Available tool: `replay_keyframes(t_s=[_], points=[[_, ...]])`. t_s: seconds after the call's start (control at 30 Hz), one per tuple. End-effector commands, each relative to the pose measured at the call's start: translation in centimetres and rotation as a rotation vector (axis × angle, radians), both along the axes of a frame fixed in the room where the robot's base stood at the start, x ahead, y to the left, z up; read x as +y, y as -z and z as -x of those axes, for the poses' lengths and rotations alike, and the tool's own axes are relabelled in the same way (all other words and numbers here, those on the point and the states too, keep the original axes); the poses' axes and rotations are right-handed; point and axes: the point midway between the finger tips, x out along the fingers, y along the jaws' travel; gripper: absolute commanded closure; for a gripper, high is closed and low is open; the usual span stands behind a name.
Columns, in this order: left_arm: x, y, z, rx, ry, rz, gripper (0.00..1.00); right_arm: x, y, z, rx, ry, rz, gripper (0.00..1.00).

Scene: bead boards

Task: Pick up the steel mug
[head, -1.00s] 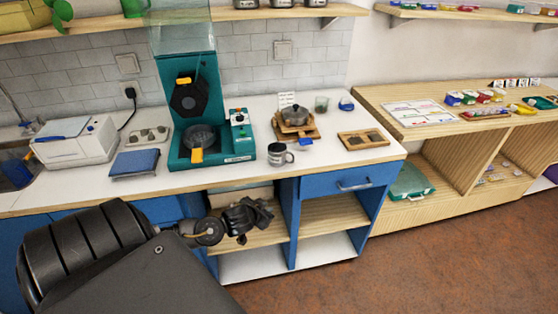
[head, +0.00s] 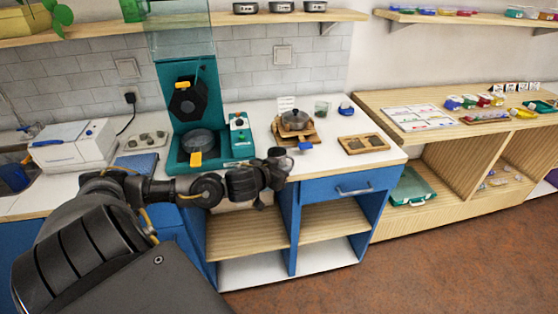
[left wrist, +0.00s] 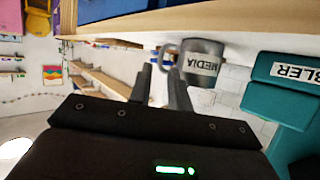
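The steel mug (head: 277,152) stands near the front edge of the white counter, mostly hidden behind my left gripper (head: 275,172) in the head view. In the left wrist view the mug (left wrist: 204,62) shows as grey metal with a white label reading "MEDIA", and its handle faces my fingers. My left gripper (left wrist: 161,72) has its fingers apart, with a gap between them, and the tips are close to the handle side of the mug. I cannot tell whether they touch it. My right gripper is in neither view.
A teal machine (head: 187,100) stands left of the mug. A pot (head: 294,120) on a wooden board and a wooden tray (head: 363,143) stand behind and to the right.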

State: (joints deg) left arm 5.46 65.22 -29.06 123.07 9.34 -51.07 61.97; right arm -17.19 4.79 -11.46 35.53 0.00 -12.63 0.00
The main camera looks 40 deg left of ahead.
Motion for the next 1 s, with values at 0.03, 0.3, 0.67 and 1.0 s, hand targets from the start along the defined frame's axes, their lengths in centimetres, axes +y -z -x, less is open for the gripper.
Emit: replay_keyframes(t_s=[0.03, 0.3, 0.67, 1.0], points=[[0.1, 0.0, -0.3, 0.000, -0.001, 0.000, 0.81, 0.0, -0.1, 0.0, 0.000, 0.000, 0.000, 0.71], [0.3, 0.4, -1.6, -0.001, -0.002, 0.001, 0.81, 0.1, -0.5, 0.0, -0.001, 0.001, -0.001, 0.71], [1.0, 2.0, -5.2, 0.000, -0.001, -0.001, 0.81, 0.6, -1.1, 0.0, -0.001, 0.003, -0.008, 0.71], [0.9, 2.1, -5.2, 0.001, 0.000, -0.001, 0.98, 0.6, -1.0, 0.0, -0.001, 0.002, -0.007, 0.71]])
